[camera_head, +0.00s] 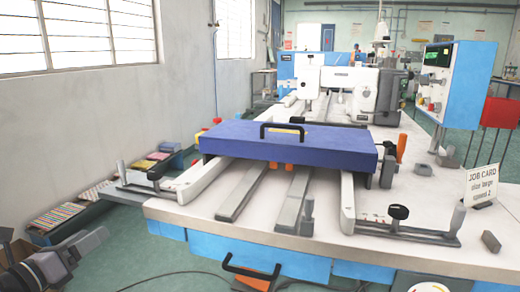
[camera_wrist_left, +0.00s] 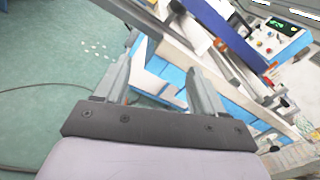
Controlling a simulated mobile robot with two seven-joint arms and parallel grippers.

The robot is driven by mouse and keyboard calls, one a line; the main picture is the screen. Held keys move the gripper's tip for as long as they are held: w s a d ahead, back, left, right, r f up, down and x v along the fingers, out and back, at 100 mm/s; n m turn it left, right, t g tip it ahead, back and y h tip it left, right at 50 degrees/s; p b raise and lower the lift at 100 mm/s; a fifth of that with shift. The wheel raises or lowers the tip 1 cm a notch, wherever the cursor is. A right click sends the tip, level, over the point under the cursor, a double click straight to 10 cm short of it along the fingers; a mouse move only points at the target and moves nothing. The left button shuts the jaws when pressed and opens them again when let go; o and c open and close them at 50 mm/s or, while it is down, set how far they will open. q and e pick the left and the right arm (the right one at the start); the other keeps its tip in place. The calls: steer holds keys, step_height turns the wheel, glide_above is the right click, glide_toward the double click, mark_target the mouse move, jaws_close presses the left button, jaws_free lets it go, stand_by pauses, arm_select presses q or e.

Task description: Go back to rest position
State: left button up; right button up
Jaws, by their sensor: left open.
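My left gripper (camera_head: 88,242) is at the lower left of the head view, off the left front corner of the table and apart from it. In the left wrist view its two grey fingers (camera_wrist_left: 160,78) are spread with nothing between them. The white sewing table (camera_head: 300,218) with blue sides lies beyond the fingers. A blue slab with a black handle (camera_head: 285,143) rests across the rails on the table. My right gripper is not in view.
A white sewing machine (camera_head: 345,83) stands at the back of the table. A blue control box (camera_head: 455,82) and a job card (camera_head: 482,183) are on the right. Shelves with coloured stacks (camera_head: 70,213) stand left of the table. Green floor (camera_head: 150,262) is free beside my left gripper.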

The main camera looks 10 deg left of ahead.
arm_select(q)
steer(key=s+d+f+n+g+y, duration=0.1)
steer(key=s+d+f+n, duration=0.1)
steer(key=f+n, duration=0.4)
steer(key=s+d+f+n+g+y, duration=0.1)
steer(key=s+d+f+n, duration=0.15)
steer(key=f+n, duration=0.4)
steer(key=s+d+f+n+g, duration=0.2)
steer(key=s+d+f+n, duration=0.2)
steer(key=d+f+n, duration=0.25)
steer(key=s+d+f+n+g, duration=0.2)
steer(key=s+d+f+n, duration=0.2)
steer(key=d+f+n, duration=0.25)
steer(key=s+d+n+g+h, duration=0.1)
steer(key=s+d+n+h, duration=0.1)
steer(key=d+n, duration=0.5)
step_height(320, 180, up, 11)
steer(key=s+d+m+p, duration=0.1)
steer(key=m+p, duration=0.1)
steer(key=p, duration=1.2)
steer(key=shift+s+d+f, duration=0.15)
steer(key=shift+s, duration=0.15)
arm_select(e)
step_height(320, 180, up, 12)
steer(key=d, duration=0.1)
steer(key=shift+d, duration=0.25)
